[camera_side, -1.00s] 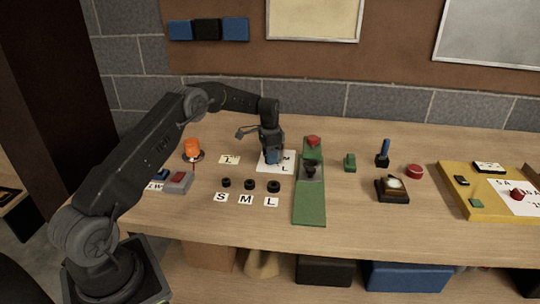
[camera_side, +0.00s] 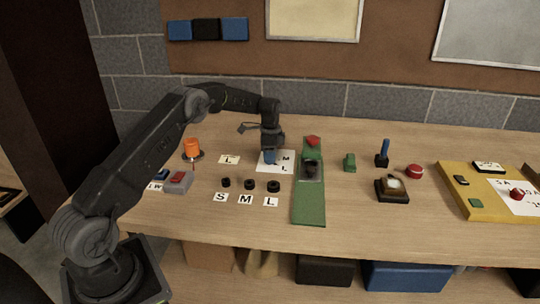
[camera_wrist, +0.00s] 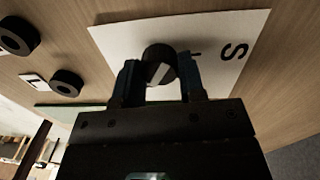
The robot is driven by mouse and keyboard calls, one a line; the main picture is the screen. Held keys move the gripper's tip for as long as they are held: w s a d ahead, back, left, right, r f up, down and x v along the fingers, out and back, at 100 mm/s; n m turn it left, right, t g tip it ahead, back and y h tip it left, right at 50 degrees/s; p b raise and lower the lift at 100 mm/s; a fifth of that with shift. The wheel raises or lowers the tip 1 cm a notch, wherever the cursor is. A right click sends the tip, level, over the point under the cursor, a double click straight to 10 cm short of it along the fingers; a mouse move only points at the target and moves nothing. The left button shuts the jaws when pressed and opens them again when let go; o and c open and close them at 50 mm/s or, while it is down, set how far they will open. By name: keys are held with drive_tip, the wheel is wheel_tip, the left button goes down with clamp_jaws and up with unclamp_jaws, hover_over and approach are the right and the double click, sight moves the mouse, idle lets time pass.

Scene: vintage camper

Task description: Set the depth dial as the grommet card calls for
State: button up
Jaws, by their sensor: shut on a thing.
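The depth dial (camera_wrist: 160,62) is a round black knob with a pale pointer bar, standing on a white plate (camera_wrist: 118,40). An S shows on the plate in the wrist view. In the side view the plate (camera_side: 289,163) shows an M and an L to the right of my gripper (camera_side: 270,157). My gripper, also in the wrist view (camera_wrist: 160,84), is shut on the dial with a finger on each side. It hides the dial in the side view. A small white card (camera_side: 229,159) lettered L, which looks like the grommet card, lies left of the plate.
Black rings (camera_side: 249,184) lie in front, above S, M and L labels (camera_side: 245,199). A green strip (camera_side: 309,208) with a dark fixture lies to the right. An orange knob (camera_side: 192,147) and a grey box with a red top (camera_side: 179,182) stand left.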

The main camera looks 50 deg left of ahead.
drive_tip(key=o, duration=0.9)
drive_tip(key=r, duration=1.3)
drive_tip(key=shift+w+a+r, duration=0.2)
drive_tip(key=shift+w+r, duration=0.05)
drive_tip(key=shift+r, duration=0.15)
